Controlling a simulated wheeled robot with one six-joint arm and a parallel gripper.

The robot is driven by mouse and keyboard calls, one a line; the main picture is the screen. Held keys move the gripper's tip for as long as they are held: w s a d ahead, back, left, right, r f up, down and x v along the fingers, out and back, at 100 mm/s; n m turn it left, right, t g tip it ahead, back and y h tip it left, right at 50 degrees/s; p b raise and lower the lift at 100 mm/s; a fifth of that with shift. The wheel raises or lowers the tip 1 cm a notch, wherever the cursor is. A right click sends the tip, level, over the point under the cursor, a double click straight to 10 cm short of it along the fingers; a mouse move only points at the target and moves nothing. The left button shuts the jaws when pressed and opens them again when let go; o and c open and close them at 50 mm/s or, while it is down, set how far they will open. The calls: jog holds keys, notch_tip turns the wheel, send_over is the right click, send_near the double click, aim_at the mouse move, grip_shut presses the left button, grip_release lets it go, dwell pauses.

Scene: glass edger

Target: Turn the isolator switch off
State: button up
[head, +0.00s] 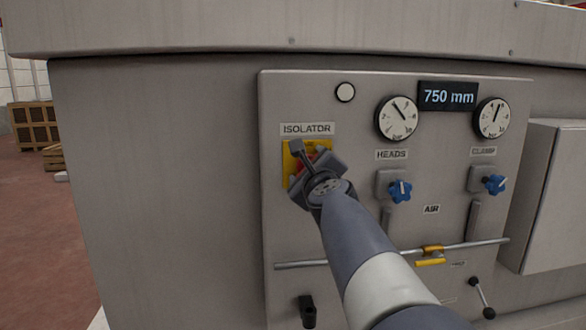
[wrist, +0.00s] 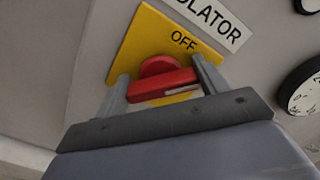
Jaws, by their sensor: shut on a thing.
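The isolator switch has a red handle (wrist: 160,84) on a yellow plate (wrist: 142,42). In the wrist view "OFF" is printed on the plate near its ISOLATOR label (wrist: 208,18). My gripper (wrist: 160,70) is shut on the red handle, one finger at each end of the bar. The bar lies at an angle to the label's lettering; a pale mark shows on its lower right part. In the head view my gripper (head: 305,163) covers most of the switch, and only a little of the red handle and the plate (head: 288,166) shows. The handle's exact setting cannot be told.
Right of the switch are two blue knobs (head: 400,191) (head: 495,184), with gauges (head: 398,118) above them. A grey box (head: 552,200) juts out at the right.

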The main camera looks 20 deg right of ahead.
jog(key=n, duration=0.4)
jog(key=shift+f+n, duration=0.15)
jog(key=shift+n, duration=0.15)
jog(key=shift+n+b, duration=0.5)
jog(key=shift+n, duration=1.3)
jog(key=o, duration=1)
jog(key=shift+c, duration=0.2)
jog(key=p+v, duration=0.1)
jog(key=v, duration=1)
jog(key=shift+p, duration=0.3)
jog(key=shift+w, duration=0.15)
